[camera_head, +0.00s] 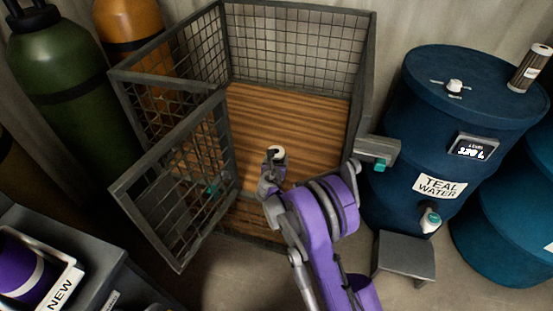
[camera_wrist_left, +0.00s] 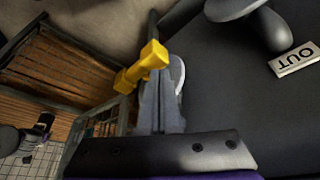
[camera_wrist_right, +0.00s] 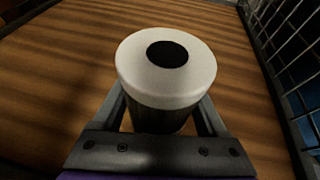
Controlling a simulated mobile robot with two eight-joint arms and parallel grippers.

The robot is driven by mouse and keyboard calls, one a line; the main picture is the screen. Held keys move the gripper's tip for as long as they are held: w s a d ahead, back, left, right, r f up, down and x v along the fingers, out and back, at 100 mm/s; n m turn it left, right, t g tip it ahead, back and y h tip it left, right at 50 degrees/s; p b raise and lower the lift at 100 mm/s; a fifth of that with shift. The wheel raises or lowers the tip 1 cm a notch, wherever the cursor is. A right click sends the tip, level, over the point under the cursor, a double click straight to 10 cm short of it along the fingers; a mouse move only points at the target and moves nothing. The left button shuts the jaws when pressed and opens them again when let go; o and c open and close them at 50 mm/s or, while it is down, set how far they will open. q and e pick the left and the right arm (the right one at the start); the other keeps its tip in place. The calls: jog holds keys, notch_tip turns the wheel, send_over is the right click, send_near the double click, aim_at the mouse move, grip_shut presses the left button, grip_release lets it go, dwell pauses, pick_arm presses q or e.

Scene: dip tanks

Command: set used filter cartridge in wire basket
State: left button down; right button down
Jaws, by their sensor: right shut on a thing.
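The used filter cartridge (camera_head: 277,152), with a white ring-shaped cap and a dark hole, is in my right gripper (camera_head: 270,178). In the right wrist view the cartridge (camera_wrist_right: 165,75) fills the middle, with the right gripper's fingers (camera_wrist_right: 160,118) shut on its dark body. It is over the plank floor of the wire basket (camera_head: 365,75), near its open front; I cannot tell if it touches the floor. The basket's mesh door (camera_head: 150,210) stands open to the left. My left gripper (camera_wrist_left: 158,90) appears shut and empty, outside the basket beside a yellow part (camera_wrist_left: 145,68).
A blue TEAL WATER drum (camera_head: 400,150) stands right of the basket, with another cartridge (camera_head: 530,68) on its lid. Green (camera_head: 65,100) and orange (camera_head: 130,30) cylinders stand left. A grey bench (camera_head: 85,260) with a NEW tray is at lower left. A small step (camera_head: 405,256) is below the drum.

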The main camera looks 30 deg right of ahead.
grip_release()
jog(key=shift+f, duration=0.15)
jog(key=shift+s+a+r, duration=0.15)
jog(key=shift+r, duration=0.2)
jog(key=s+a+r+m+g+y+p, duration=0.1)
jog(key=s+a+r+m, duration=0.35)
jog(key=s, duration=0.25)
jog(key=s+a+r+m+g+y, duration=0.1)
jog(key=s+a+r+m, duration=0.2)
jog(key=s+m, duration=0.3)
jog(key=s+a+r+m+g+y+p, duration=0.1)
jog(key=s+a+r+m, duration=0.25)
jog(key=s, duration=0.55)
jog(key=s+a+m+g+y, duration=0.1)
jog(key=s+a+m+y, duration=0.2)
jog(key=s+a+m, duration=0.2)
jog(key=s+a+m+g+y, duration=0.2)
jog(key=s+a+m, duration=0.4)
jog(key=s+m, duration=0.3)
jog(key=s, duration=0.3)
jog(key=shift+s+a+f+y, duration=0.25)
jog(key=shift+s+a+y, duration=0.05)
jog(key=shift+y, duration=0.1)
